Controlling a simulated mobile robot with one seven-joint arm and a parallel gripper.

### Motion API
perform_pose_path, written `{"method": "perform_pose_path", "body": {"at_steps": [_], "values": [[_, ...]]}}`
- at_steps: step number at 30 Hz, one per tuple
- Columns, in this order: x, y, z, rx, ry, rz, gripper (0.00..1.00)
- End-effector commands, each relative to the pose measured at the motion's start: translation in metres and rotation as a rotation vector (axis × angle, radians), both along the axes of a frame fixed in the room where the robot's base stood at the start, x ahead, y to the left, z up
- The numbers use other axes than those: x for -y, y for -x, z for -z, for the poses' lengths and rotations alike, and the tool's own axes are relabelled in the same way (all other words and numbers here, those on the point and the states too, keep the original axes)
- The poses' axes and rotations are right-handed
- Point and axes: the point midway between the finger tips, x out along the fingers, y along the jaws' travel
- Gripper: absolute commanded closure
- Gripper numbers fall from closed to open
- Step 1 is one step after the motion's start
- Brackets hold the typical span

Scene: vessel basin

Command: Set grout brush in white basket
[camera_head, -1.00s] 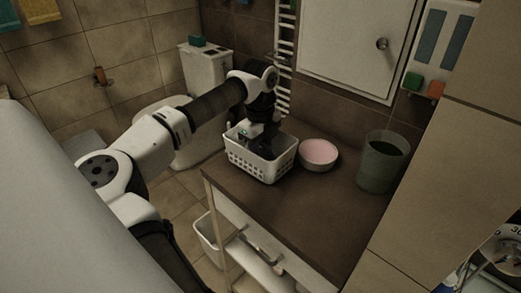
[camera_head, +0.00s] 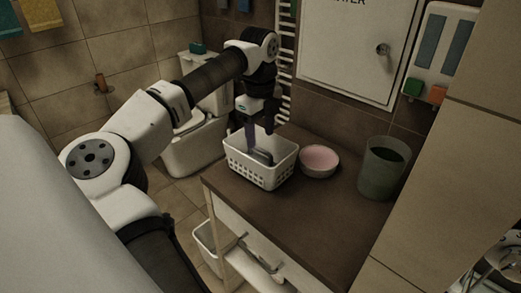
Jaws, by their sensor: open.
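The white basket (camera_head: 262,180) stands on the brown counter, near its far left corner. A grey-blue item (camera_head: 263,157), which looks like the grout brush, lies inside the basket, partly hidden by the front wall. My gripper (camera_head: 258,140) is open and points down over the basket, with its fingers above and close to the grey item. I cannot tell whether a finger still touches it.
A bowl (camera_head: 319,163) with a pink inside stands just right of the basket, and a dark green bin (camera_head: 382,168) stands farther right. The front of the brown counter (camera_head: 290,215) is clear. A toilet (camera_head: 195,145) is behind my arm.

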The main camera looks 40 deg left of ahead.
Motion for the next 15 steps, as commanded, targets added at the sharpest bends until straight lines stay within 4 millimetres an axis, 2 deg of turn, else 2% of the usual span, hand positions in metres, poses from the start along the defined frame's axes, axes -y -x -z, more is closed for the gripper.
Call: {"method": "perform_pose_path", "body": {"at_steps": [3,6,15], "values": [[0.0,0.0,-0.022,0.001,-0.002,0.0,0.48],[0.0,0.0,-0.034,0.0,-0.002,0.0,0.48],[0.0,0.0,-0.044,0.0,0.001,0.001,0.48]]}}
